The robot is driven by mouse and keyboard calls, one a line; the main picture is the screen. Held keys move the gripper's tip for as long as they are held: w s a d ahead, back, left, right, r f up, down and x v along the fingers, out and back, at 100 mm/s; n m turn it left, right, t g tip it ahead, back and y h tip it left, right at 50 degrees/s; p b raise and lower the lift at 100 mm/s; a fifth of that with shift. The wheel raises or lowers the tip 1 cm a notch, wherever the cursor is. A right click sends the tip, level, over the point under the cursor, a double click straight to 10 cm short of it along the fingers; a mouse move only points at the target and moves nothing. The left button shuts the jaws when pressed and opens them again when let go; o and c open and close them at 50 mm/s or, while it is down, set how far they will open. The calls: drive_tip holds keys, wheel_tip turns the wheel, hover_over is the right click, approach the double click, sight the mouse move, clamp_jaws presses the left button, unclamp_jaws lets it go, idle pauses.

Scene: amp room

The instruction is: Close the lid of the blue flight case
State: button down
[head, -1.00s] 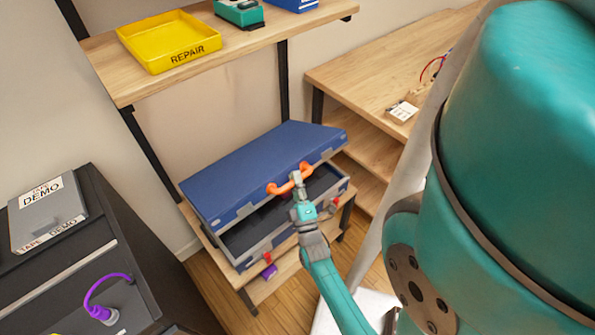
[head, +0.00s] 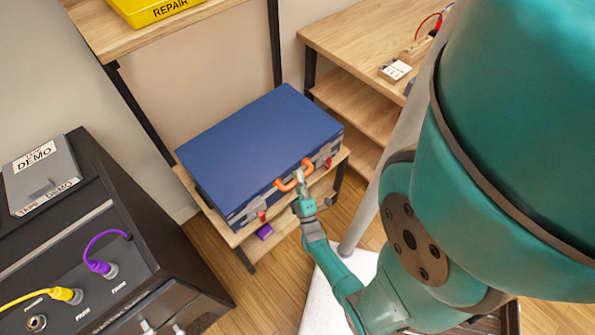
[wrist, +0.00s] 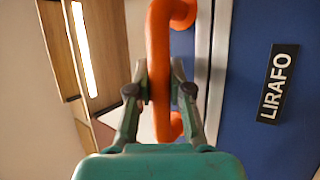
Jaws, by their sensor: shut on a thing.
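The blue flight case (head: 262,143) sits on the low wooden shelf, with its lid down or very nearly down; I cannot tell whether a thin gap remains at the front. Its orange handle (head: 293,175) is on the front edge of the lid. My gripper (head: 301,177) is at the handle. In the wrist view my gripper (wrist: 159,80) has its two fingers on either side of the orange handle (wrist: 159,50), shut on it. Red latches (head: 262,216) show on the case front. The lid (wrist: 270,140) carries a black LIRAFO label.
A wooden shelf with a yellow REPAIR tray (head: 150,10) is above the case. A black amp cabinet (head: 90,215) with purple and yellow cables stands at left. A wooden table (head: 365,42) is at the back right.

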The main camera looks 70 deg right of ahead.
drive_tip(key=shift+s+a+f, duration=0.1)
drive_tip(key=shift+s+f, duration=0.15)
drive_tip(key=shift+f, duration=0.5)
drive_tip(key=c, duration=1.1)
unclamp_jaws()
drive_tip(key=shift+o, duration=0.2)
drive_tip(key=v, duration=1.1)
drive_tip(key=shift+s+a, duration=0.2)
drive_tip(key=shift+a, duration=0.15)
drive_tip(key=shift+f, duration=0.1)
